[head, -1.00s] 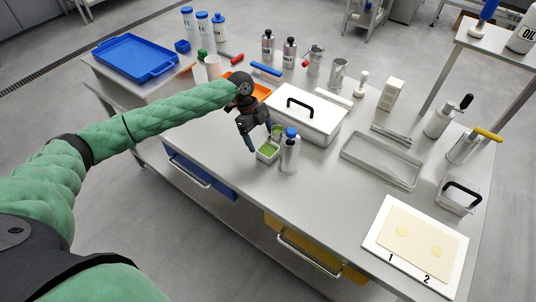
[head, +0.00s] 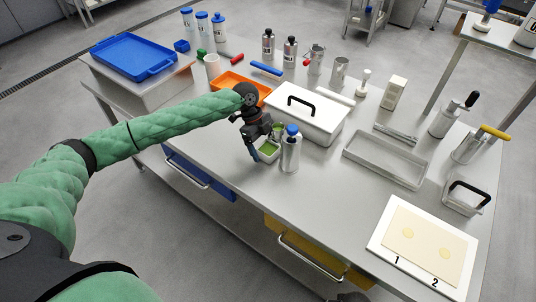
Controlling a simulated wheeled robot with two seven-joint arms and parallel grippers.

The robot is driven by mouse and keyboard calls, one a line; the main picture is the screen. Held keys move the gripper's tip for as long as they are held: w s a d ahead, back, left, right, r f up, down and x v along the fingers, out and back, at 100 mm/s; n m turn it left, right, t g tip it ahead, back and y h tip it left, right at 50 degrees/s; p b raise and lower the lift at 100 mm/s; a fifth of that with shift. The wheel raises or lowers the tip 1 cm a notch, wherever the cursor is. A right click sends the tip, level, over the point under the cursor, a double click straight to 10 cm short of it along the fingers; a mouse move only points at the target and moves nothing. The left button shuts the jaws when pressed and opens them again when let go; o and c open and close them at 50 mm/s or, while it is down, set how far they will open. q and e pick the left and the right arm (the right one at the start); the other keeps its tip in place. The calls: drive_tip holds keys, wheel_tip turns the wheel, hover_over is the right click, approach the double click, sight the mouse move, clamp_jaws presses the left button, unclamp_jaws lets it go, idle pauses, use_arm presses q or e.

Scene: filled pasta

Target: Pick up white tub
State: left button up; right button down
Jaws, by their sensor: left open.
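A dark part at the bottom edge seems to be my right gripper (head: 350,297), mostly cut off.
A silver bottle with a blue cap (head: 290,150) stands close at the tub's right. Behind are a white lidded box (head: 318,122) and an orange tray (head: 230,82). A grey tray (head: 385,160) and a numbered board (head: 380,236) lie to the right. The table front is clear.

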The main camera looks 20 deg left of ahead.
use_arm(q)
drive_tip(key=shift+f, duration=0.1)
drive_tip(key=c, duration=1)
drive_tip(key=shift+c, duration=0.3)
drive_tip(key=shift+r, duration=0.2)
